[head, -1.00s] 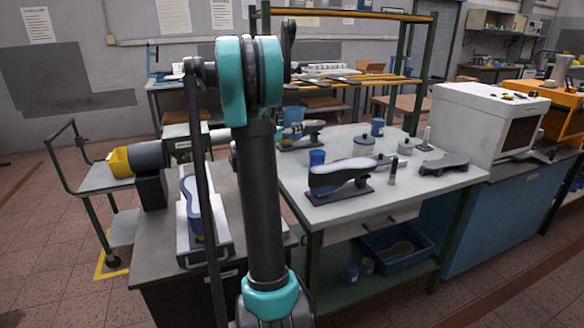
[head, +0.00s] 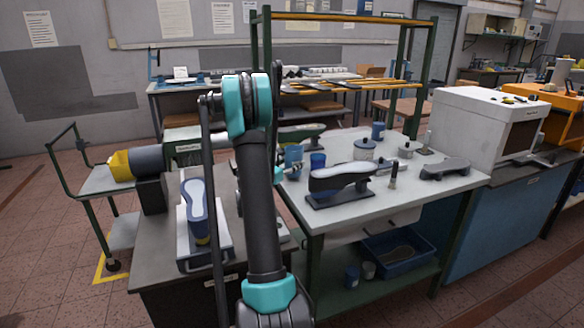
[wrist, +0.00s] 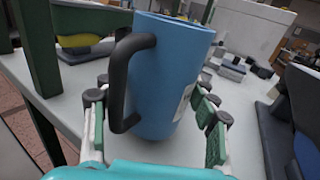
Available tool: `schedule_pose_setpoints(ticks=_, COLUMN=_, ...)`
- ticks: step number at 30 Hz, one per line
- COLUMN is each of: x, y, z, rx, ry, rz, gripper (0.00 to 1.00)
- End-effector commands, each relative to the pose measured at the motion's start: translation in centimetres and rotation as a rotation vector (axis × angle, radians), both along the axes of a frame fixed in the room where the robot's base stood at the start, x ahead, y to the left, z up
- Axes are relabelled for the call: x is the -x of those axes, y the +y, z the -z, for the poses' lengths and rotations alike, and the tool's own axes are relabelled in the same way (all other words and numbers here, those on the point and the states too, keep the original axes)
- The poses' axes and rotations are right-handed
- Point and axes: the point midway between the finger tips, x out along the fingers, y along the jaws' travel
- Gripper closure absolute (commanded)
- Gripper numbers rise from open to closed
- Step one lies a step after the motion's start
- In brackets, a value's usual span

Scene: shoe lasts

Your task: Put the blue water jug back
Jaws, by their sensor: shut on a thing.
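The blue water jug (wrist: 172,75) fills the middle of the wrist view, with its black handle (wrist: 118,75) toward the left and a pale label partly showing on its right side. My gripper (wrist: 150,105) is shut on it, with one green-padded finger on each side. In the head view the jug (head: 293,157) shows just right of my arm, at the left end of the light worktable (head: 410,192). My arm hides most of the gripper there. I cannot tell whether the jug's base touches the tabletop.
A blue cup (head: 317,161) stands close right of the jug. A dark shoe form on a stand (head: 340,183), a lidded pot (head: 364,150) and another blue cup (head: 378,131) share the table. A green rack post (head: 423,75) rises behind.

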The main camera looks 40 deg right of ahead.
Motion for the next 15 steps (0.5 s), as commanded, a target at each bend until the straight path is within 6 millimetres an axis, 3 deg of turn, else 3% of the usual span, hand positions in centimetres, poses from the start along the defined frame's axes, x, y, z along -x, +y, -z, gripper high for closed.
schedule_pose_setpoints(ticks=4, x=0.0, y=0.0, z=1.5, rx=0.0, ry=0.0, rz=0.0, gripper=0.77)
schedule_pose_setpoints(ticks=15, x=0.0, y=0.0, z=1.8, rx=0.0, ry=0.0, rz=0.0, gripper=0.77)
